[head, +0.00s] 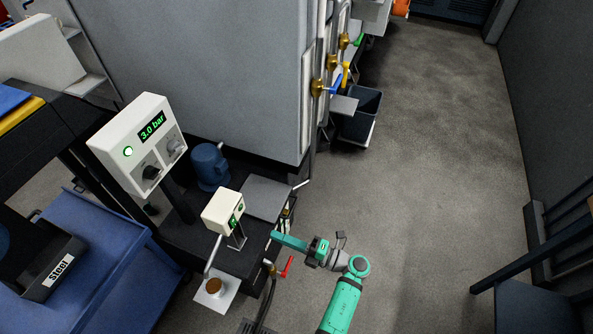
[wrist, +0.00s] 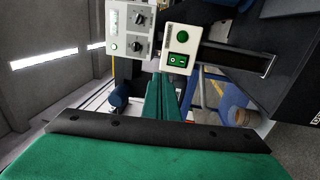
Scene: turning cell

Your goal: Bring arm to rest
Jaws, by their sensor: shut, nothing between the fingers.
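My gripper (head: 276,236) is green and extends left from my arm, beside a small white control box (head: 222,210) on a post. In the wrist view the two green fingers of my gripper (wrist: 165,80) lie together, shut, with nothing between them. The white box also shows in the wrist view (wrist: 181,48), with a green button and a green rocker switch, just right of the fingertips. I cannot tell from the pictures whether the fingers touch anything.
A panel reading 3.0 bar (head: 138,145) stands at the left, above a blue cart (head: 105,260) with a bin marked STEEL (head: 42,262). A red-handled valve (head: 287,266) is close below my gripper. A dark bench (head: 535,290) stands at the right. The grey floor between is clear.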

